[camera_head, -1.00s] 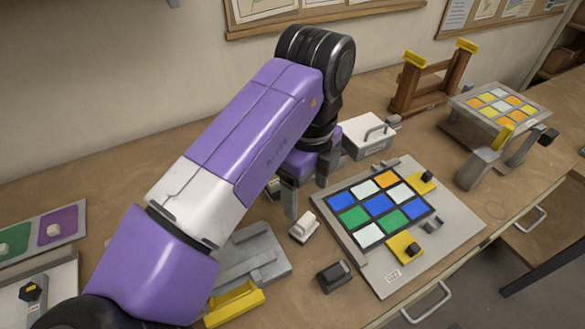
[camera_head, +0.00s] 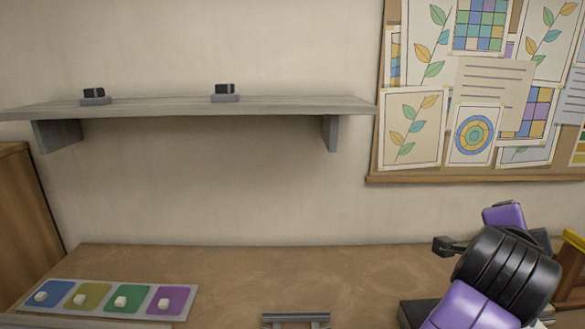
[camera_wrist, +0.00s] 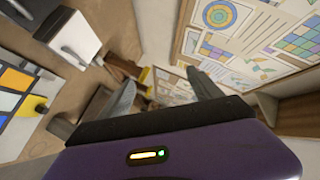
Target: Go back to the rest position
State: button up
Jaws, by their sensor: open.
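My gripper (camera_wrist: 165,90) is open and empty in the wrist view, its two grey fingers spread apart. It points across the bench towards the wall and the pinned papers. In the head view my purple and black arm is at the lower right, and most of it is cut off by the frame edge. The tile panel (camera_wrist: 22,88) with coloured squares lies at the left of the wrist view, clear of the fingers.
A white box with a handle (camera_wrist: 68,38) stands near the panel. A shelf (camera_head: 190,108) holds two small dark-topped items. A colour tray (camera_head: 110,300) lies at the bench's left; the bench middle (camera_head: 240,270) is mostly clear. A pinboard (camera_head: 375,160) hangs right.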

jog(key=s+a+r+n+t+h, duration=0.1)
jog(key=a+r+n+t, duration=0.3)
jog(key=r+n+t, duration=0.5)
jog(key=s+a+f+n+t+y, duration=0.45)
jog(key=a+f+n+y, duration=0.4)
jog(key=n, duration=0.45)
jog(key=s+a+f+g+y, duration=0.1)
jog(key=s+a+f+g, duration=0.1)
jog(key=s+f, duration=0.6)
jog(key=s+a+f+g+y, duration=0.1)
jog(key=s+f+g, duration=0.2)
jog(key=s+f, duration=0.6)
jog(key=s+a+f+g+y, duration=0.1)
jog(key=s+f, duration=0.7)
jog(key=s, duration=0.9)
jog(key=a+g, duration=0.1)
jog(key=g, duration=0.1)
jog(key=shift+s+a+f+m+g, duration=0.15)
jog(key=shift+a+f+m+g, duration=0.05)
jog(key=shift+a+m+g, duration=0.2)
